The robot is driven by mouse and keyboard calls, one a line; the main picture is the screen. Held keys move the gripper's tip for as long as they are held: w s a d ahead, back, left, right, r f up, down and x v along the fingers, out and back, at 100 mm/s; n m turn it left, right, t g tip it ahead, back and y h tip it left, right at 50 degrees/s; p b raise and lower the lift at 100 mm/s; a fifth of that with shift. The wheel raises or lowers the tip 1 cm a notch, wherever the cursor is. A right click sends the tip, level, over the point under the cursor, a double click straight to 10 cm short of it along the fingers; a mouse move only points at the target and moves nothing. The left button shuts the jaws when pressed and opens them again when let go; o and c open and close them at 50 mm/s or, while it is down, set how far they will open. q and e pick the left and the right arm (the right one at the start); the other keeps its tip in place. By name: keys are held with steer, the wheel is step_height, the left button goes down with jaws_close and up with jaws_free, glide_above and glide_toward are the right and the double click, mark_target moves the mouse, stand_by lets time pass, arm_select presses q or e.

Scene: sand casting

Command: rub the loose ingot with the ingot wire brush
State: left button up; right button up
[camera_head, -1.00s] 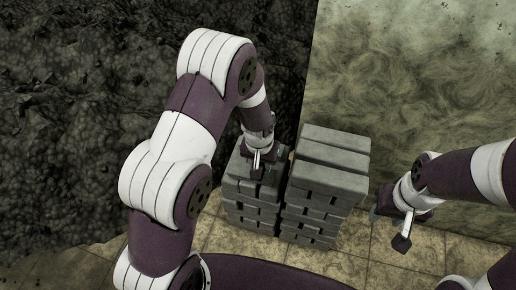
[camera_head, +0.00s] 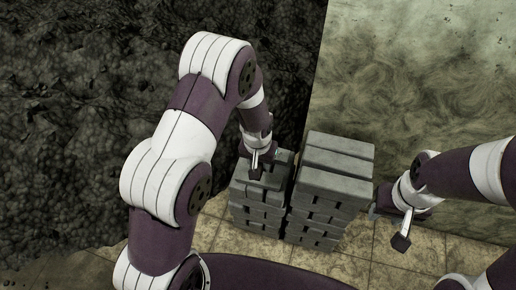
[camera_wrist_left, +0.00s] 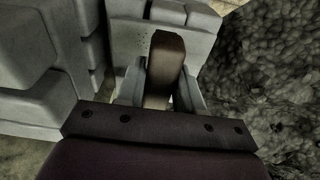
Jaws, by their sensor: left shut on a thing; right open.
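My left gripper (camera_head: 256,170) is over the top of the left ingot stack (camera_head: 258,213). In the left wrist view it is shut on a brown wooden handle (camera_wrist_left: 163,68), which I take for the ingot wire brush. The bristles are hidden, so I cannot tell whether they touch metal. A grey ingot (camera_head: 268,181) lies on top of that stack, partly under the gripper; I cannot tell whether it is the loose one. A grey ingot face also shows just beyond the brush in the wrist view (camera_wrist_left: 125,38). My right gripper (camera_head: 401,238) is open and empty, off to the right.
A second, taller-looking stack of grey ingots (camera_head: 330,187) stands close on the right, with a narrow gap between. Dark rough wall (camera_head: 80,120) lies behind left, a paler wall (camera_head: 420,80) behind right. Tiled floor (camera_head: 350,268) is clear in front.

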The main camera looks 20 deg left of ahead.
arm_select(q)
steer(key=shift+r+p, duration=1.8)
steer(key=shift+r, duration=0.4)
